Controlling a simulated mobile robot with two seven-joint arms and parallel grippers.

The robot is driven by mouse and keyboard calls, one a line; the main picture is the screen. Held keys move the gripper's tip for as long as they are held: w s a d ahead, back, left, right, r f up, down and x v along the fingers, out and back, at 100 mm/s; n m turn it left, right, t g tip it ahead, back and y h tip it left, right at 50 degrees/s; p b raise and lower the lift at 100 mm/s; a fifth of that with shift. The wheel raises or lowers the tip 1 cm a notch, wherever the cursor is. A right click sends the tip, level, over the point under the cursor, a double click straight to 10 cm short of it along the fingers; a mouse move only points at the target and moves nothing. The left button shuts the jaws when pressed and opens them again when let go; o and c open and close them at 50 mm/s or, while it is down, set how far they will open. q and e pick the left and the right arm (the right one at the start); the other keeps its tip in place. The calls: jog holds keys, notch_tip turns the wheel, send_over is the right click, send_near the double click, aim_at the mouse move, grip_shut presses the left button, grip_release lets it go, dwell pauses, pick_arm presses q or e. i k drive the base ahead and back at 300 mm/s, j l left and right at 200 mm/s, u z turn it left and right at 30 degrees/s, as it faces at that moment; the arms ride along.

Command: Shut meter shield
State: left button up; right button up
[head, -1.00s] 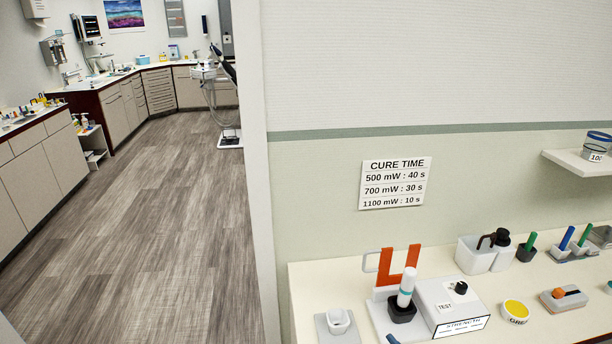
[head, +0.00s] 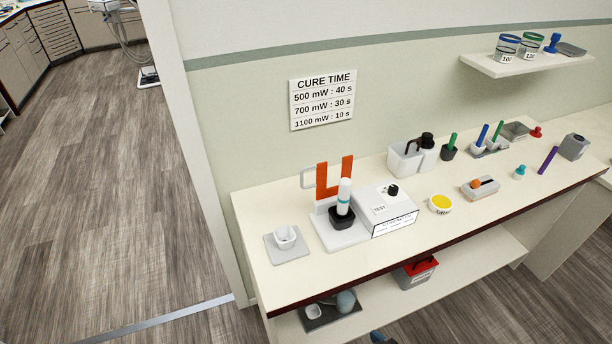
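The meter shield appears to be the upright orange U-shaped panel (head: 322,183) with a pale loop handle (head: 307,179) on its left. It stands raised at the back of the light meter unit on the counter. The meter's grey box (head: 377,206) has a black knob on top, a TEST label and a strength label on its front. Neither of my grippers is in view.
The cream counter (head: 300,275) also holds a small white cup on a grey pad (head: 282,250) at left and a yellow-topped tub (head: 440,204) at right. A lower shelf carries a red-topped box (head: 415,274). A wall shelf (head: 515,67) holds jars. Open floor lies left.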

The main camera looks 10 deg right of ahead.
aim_at(323, 193)
jog(key=l+u, duration=0.25)
jog(key=l, duration=0.25)
jog(key=l+u, duration=0.3)
jog(key=l, duration=0.2)
jog(key=k+l+u, duration=0.25)
jog(key=l, duration=0.2)
jog(key=i, duration=0.1)
